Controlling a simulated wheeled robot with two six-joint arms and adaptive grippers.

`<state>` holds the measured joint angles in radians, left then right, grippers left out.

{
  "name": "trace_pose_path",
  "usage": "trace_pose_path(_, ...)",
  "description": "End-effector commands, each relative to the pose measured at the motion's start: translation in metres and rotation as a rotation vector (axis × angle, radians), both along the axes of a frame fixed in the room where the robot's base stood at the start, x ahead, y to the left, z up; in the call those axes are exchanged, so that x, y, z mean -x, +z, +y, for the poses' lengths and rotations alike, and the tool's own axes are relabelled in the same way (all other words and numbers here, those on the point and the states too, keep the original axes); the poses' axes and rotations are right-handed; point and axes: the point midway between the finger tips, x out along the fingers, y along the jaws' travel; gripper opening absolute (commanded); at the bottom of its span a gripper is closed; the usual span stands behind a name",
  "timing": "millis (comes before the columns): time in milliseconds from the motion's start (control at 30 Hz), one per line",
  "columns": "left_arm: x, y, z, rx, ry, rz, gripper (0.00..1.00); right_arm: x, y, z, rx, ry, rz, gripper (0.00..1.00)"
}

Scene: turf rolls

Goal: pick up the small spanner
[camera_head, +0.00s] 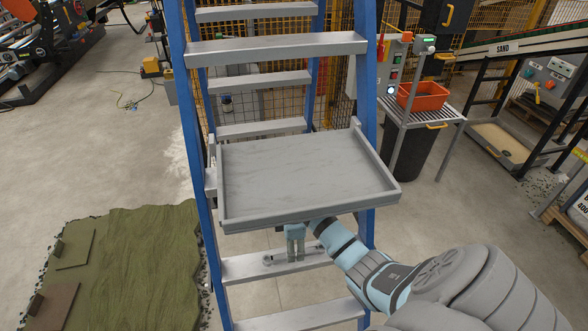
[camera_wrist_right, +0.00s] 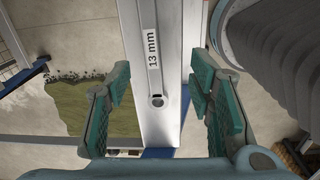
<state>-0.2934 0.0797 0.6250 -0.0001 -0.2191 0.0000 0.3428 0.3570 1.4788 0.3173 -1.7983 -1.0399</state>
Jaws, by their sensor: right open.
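The small spanner (camera_head: 268,260) lies on a grey step of the blue ladder, below the tray. In the right wrist view the spanner (camera_wrist_right: 153,48) lies along the step, with "13 mm" on its shank and a ring end towards my gripper. My right gripper (camera_head: 295,257) reaches in under the tray, with its fingers over the step by the spanner. Part of the spanner is hidden by the gripper in the head view. My left gripper is not in view.
The grey tray (camera_head: 230,215) on the ladder sits just above my right wrist. Blue ladder rails (camera_head: 194,120) stand on both sides. An orange bin (camera_head: 424,97) stands on a small table at right.

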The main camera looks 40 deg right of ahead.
Motion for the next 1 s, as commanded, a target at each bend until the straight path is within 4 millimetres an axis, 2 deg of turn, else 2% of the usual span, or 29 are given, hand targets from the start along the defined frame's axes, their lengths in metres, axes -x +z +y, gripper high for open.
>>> trace_pose_path(100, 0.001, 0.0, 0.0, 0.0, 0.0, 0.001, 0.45, -0.015, 0.014, -0.011, -0.02, 0.07, 0.023, 0.48)
trace_pose_path(167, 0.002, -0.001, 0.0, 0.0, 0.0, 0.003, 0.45, -0.018, 0.012, -0.013, -0.028, 0.091, 0.03, 0.48)
trace_pose_path(367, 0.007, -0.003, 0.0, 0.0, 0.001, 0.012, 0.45, -0.014, -0.017, -0.012, -0.031, 0.098, 0.034, 0.48)
trace_pose_path(533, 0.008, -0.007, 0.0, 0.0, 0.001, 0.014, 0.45, -0.01, -0.05, -0.011, -0.03, 0.096, 0.031, 0.48)
trace_pose_path(600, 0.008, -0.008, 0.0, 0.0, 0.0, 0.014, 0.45, -0.01, -0.056, -0.011, -0.029, 0.097, 0.032, 0.48)
trace_pose_path(767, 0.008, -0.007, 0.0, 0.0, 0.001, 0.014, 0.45, -0.01, -0.056, -0.011, -0.029, 0.097, 0.029, 0.48)
trace_pose_path(800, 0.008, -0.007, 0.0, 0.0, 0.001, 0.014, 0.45, -0.01, -0.056, -0.011, -0.029, 0.097, 0.029, 0.47)
trace_pose_path(867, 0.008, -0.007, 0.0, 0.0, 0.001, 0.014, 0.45, -0.01, -0.056, -0.011, -0.029, 0.097, 0.029, 0.37)
trace_pose_path(1000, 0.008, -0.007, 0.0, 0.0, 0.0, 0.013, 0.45, -0.01, -0.056, -0.011, -0.029, 0.096, 0.029, 0.15)
